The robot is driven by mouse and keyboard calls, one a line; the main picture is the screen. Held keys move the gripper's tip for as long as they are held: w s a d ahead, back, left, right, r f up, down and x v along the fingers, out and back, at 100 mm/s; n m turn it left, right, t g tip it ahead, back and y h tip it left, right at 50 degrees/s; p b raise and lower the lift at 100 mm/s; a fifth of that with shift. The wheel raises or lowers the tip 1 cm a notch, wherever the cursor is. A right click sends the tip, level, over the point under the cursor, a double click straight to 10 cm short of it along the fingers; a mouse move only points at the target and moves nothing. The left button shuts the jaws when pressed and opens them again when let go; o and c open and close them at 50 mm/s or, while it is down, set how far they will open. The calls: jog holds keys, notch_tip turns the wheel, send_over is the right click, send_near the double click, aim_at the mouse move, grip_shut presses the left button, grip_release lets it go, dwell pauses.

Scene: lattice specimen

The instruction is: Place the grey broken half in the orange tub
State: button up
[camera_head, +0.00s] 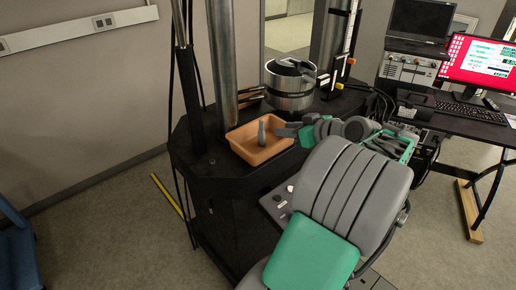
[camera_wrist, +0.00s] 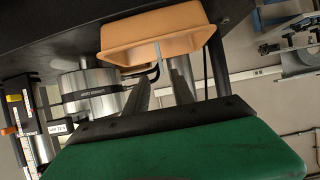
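The orange tub (camera_head: 244,150) stands on the black machine table; it shows at the top of the wrist view (camera_wrist: 118,38). The grey broken half (camera_head: 262,131) is upright within the tub's outline, its lower end over the tub's inside; whether it touches the floor is unclear. In the wrist view it is a thin grey strip (camera_wrist: 158,52) in front of the tub. My gripper (camera_head: 277,131) reaches in from the right at the tub. Its two dark fingers (camera_wrist: 162,75) stand apart, with the half between or just beyond their tips and gaps seemingly visible.
A steel cylinder (camera_head: 289,88) with dark fittings stands behind the tub. A thick metal column (camera_head: 222,60) rises at the tub's back left. Another machine column and a scale stand further back. A desk with a red-screened monitor (camera_head: 481,65) is at the right.

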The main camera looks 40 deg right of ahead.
jog(key=w+a+f+g+y, duration=0.1)
jog(key=w+a+f+g, duration=0.15)
jog(key=a, duration=0.75)
jog(key=w+a+f+g, duration=0.2)
jog(key=w+a+g, duration=0.15)
jog(key=a, duration=0.75)
jog(key=s+a+f+g+h, duration=0.1)
jog(key=s+a+f+g, duration=0.2)
jog(key=s+a, duration=1)
notch_tip(320, 180, down, 2)
jog(key=shift+a+f+g, duration=0.1)
jog(key=shift+a+g, duration=0.2)
jog(key=shift+a, duration=0.65)
jog(key=shift+s+d, duration=0.1)
